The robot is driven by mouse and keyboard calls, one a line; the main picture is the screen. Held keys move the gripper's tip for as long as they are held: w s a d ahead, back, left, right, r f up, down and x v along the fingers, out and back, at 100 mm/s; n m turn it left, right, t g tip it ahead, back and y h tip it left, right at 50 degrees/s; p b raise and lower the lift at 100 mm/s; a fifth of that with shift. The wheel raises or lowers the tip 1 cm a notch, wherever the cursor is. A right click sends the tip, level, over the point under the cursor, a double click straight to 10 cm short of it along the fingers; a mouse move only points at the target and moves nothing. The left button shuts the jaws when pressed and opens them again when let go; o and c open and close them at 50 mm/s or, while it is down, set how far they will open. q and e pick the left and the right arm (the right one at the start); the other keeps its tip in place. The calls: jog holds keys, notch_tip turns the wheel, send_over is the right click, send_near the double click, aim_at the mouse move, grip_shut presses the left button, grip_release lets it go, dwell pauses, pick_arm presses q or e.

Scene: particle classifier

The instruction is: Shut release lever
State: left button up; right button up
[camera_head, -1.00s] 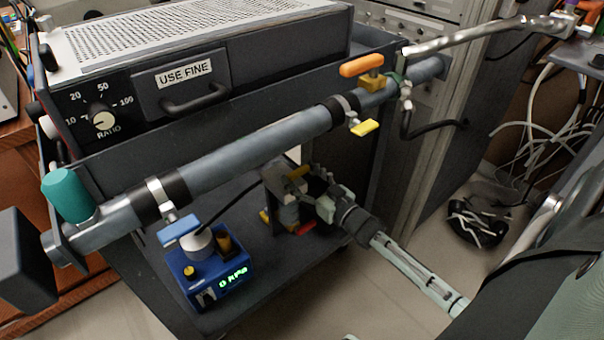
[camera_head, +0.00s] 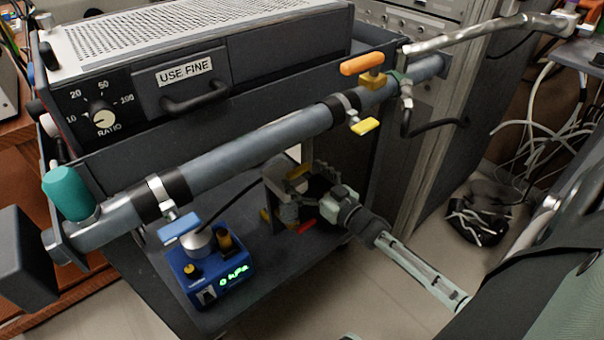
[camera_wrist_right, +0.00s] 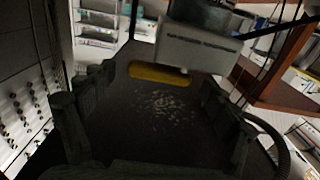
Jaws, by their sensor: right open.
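The levers in view carry no readable label, so I cannot tell which is the release lever. On the low shelf, a small device has a yellow lever (camera_head: 300,173) on top and a red lever (camera_head: 306,227) low on its side. My right gripper (camera_head: 306,186) is beside this device, coming in from the right, and partly hides it. In the right wrist view, a yellow bar (camera_wrist_right: 158,74) lies ahead of my open right gripper (camera_wrist_right: 155,105), under a grey block. The fingers are apart, with no object held between them. My left gripper is not seen.
Above runs a grey pipe (camera_head: 250,148) with an orange lever (camera_head: 362,64), a yellow lever (camera_head: 365,126) and a blue lever (camera_head: 178,226). A blue gauge box (camera_head: 212,277) stands left on the shelf (camera_head: 265,282). Cables hang at right.

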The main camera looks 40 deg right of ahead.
jog(key=s+d, duration=0.1)
jog(key=s, duration=1)
jog(key=s+a+f+m+g+h+p, duration=0.1)
jog(key=s+a+f+g+h+p, duration=0.2)
jog(key=f+g, duration=0.35)
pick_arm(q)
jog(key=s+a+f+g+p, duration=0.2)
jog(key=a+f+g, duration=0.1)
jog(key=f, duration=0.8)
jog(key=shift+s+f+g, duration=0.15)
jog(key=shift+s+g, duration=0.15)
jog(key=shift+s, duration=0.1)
pick_arm(e)
jog(key=s+a+f+n+g, duration=0.1)
jog(key=s+a+f+g, duration=0.1)
jog(key=s+a+g, duration=0.6)
jog(key=s, duration=0.4)
jog(key=shift+a+n, duration=0.2)
jog(key=shift+n, duration=0.1)
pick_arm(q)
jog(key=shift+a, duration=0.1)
pick_arm(e)
jog(key=shift+f+g, duration=0.1)
jog(key=shift+g, duration=0.15)
